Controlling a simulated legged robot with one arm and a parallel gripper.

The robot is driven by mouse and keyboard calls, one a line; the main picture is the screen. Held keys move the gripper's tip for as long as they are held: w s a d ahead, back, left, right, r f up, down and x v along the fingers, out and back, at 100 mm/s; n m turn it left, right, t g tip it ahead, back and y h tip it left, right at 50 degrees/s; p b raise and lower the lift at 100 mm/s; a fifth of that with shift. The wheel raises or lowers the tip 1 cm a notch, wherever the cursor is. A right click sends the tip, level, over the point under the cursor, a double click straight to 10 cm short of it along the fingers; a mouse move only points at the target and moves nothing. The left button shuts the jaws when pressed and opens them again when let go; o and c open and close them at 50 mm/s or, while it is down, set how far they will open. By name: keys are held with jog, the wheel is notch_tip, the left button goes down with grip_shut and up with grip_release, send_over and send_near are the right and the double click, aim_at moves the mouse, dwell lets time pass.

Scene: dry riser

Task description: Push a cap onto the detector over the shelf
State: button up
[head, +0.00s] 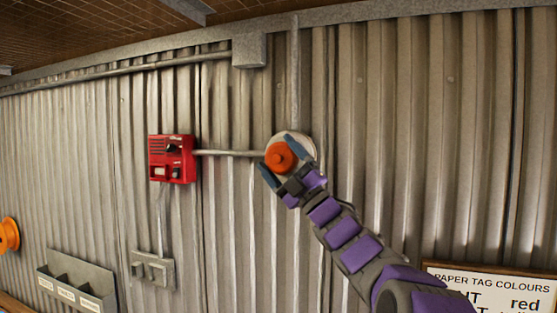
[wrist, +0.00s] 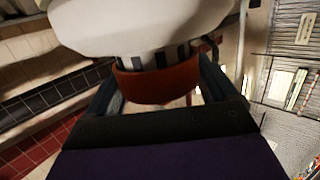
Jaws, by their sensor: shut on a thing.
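The detector (head: 302,143) is a pale round unit on the corrugated wall, at the end of a conduit. In the wrist view its white body (wrist: 145,22) fills the top, with a dark-slotted band below. My gripper (head: 281,160) is shut on an orange cap (head: 281,157), one jaw on each side. In the wrist view the cap (wrist: 155,84) is lined up with the detector, its rim at the slotted band. Part of the slots still shows above the rim. I cannot tell how far the cap is on.
A red call box (head: 172,159) is left of the detector, joined by a conduit (head: 230,153). Below it are a grey switch box (head: 153,270) and a labelled grey bin (head: 75,280). An orange reel (head: 8,235) is far left. A paper tag sign (head: 495,285) is lower right.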

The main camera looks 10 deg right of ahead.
jog(key=shift+w+d+p, duration=0.3)
jog(key=shift+w+d, duration=0.1)
jog(key=shift+w, duration=0.2)
jog(key=o, duration=0.8)
jog(key=b+v, duration=0.2)
jog(key=v, duration=1.5)
jog(key=shift+d+f+b, duration=0.15)
jog(key=shift+f+b, duration=0.15)
